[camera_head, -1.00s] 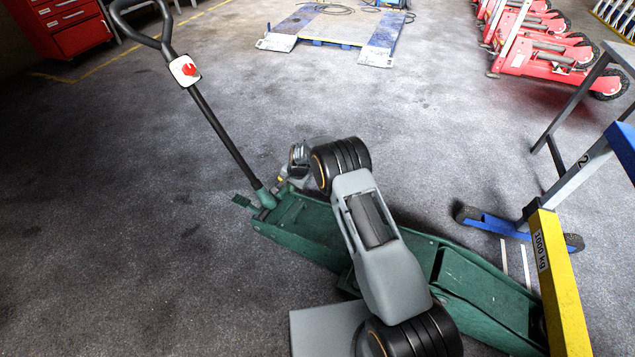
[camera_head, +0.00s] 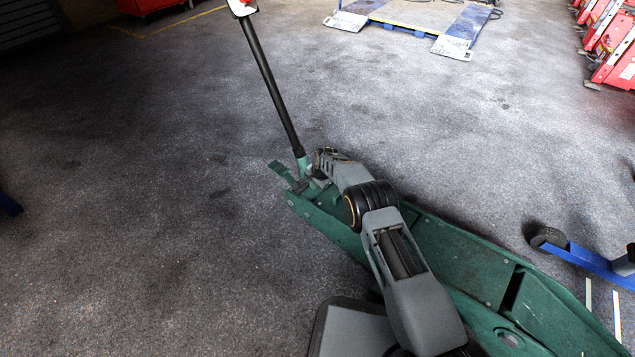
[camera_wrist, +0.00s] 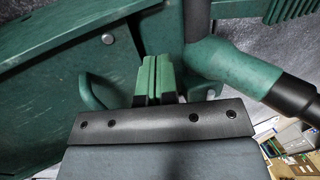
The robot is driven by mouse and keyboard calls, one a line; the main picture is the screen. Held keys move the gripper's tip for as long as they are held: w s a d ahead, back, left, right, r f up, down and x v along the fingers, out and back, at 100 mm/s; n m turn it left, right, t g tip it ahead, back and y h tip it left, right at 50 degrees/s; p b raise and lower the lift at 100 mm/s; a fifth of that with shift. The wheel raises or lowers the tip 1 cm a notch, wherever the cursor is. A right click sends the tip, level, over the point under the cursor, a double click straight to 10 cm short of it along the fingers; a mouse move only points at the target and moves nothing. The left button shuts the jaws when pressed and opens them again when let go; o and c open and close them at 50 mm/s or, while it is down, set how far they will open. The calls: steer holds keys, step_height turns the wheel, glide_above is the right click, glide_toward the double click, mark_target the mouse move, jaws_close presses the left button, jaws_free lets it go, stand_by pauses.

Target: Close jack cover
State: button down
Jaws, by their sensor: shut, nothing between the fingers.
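The green trolley jack (camera_head: 455,262) lies diagonally across the floor, its black handle (camera_head: 268,85) rising from the left end. My arm reaches over it, with the wrist close to the handle's base; the fingertips are hard to make out there. In the wrist view my gripper (camera_wrist: 157,72) is shut and empty, its green fingers together. A flat green panel with a round bolt (camera_wrist: 75,60), perhaps the cover, fills the left. A curved green loop (camera_wrist: 93,90) is just left of the fingers. The handle socket (camera_wrist: 228,70) is close on the right. Contact cannot be told.
A blue stand leg with a wheel (camera_head: 580,258) is right of the jack. A blue-edged platform (camera_head: 415,18) and red machines (camera_head: 615,55) stand at the back. The grey floor (camera_head: 150,200) left of the jack is clear.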

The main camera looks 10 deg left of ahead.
steer(key=shift+f, duration=0.75)
steer(key=shift+r, duration=0.15)
